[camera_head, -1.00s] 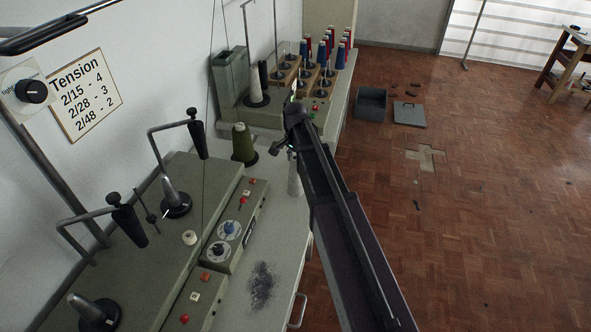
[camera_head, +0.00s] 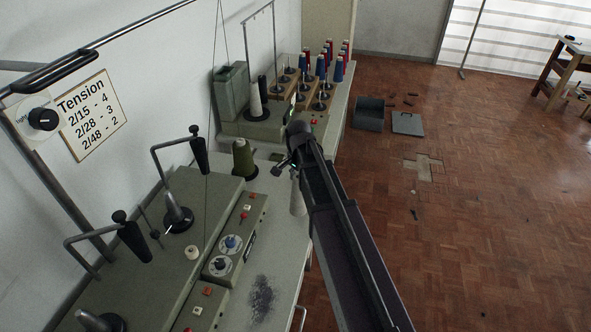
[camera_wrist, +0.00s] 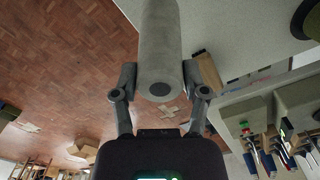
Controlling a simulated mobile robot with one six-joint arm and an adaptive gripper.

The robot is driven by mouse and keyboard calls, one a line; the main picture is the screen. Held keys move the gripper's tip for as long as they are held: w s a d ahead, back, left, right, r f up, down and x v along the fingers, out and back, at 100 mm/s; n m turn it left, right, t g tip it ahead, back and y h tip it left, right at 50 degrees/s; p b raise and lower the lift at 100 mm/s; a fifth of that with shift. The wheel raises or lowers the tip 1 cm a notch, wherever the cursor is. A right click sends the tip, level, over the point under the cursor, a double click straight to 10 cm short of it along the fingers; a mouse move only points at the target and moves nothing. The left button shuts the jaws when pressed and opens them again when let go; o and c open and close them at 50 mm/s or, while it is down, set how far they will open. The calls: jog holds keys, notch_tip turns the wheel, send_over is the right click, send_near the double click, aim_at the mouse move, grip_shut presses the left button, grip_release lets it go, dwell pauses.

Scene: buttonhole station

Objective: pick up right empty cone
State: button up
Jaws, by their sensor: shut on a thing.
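A pale grey empty cone (camera_wrist: 160,35) stands out between the two fingers of my gripper (camera_wrist: 162,82) in the wrist view. The fingers are shut on it from both sides, and its round end with a dark hole faces the camera. In the head view the cone (camera_head: 298,198) shows below my gripper (camera_head: 287,172), over the right edge of the pale worktop, partly hidden by my arm. Another grey cone (camera_head: 174,193) stands on a black base on the green machine at left. One more grey cone (camera_head: 90,319) is cut off at the bottom left.
An olive thread cone (camera_head: 243,160) stands on the worktop (camera_head: 284,235) left of my gripper. Behind is a winder with a white cone (camera_head: 255,100) and several red and blue spools (camera_head: 321,66). A grey bin (camera_head: 368,115) and its lid (camera_head: 407,124) lie on the open wooden floor.

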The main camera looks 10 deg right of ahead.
jog(key=s, duration=1)
jog(key=shift+r+p, duration=0.4)
jog(key=shift+r, duration=0.05)
jog(key=w+a+r+n+p, duration=0.2)
jog(key=w+a+r+p, duration=0.3)
jog(key=a, duration=0.4)
jog(key=w+a+r+n+p, duration=0.1)
jog(key=w+a+r+p, duration=0.2)
jog(key=a+r+p, duration=0.55)
jog(key=a+r+n+p, duration=0.1)
jog(key=a+r+p, duration=0.2)
jog(key=a, duration=0.4)
jog(key=a+r+n+p, duration=0.1)
jog(key=a+r+p, duration=0.3)
jog(key=a, duration=0.4)
jog(key=w+a+r+n+p, duration=0.1)
jog(key=a+r+p, duration=0.2)
jog(key=a, duration=0.5)
jog(key=shift+a+r+p, duration=0.25)
jog(key=shift+p, duration=0.05)
jog(key=shift+f, duration=0.2)
jog(key=shift+f+b, duration=7.9)
jog(key=shift+b, duration=0.25)
jog(key=shift+f, duration=0.1)
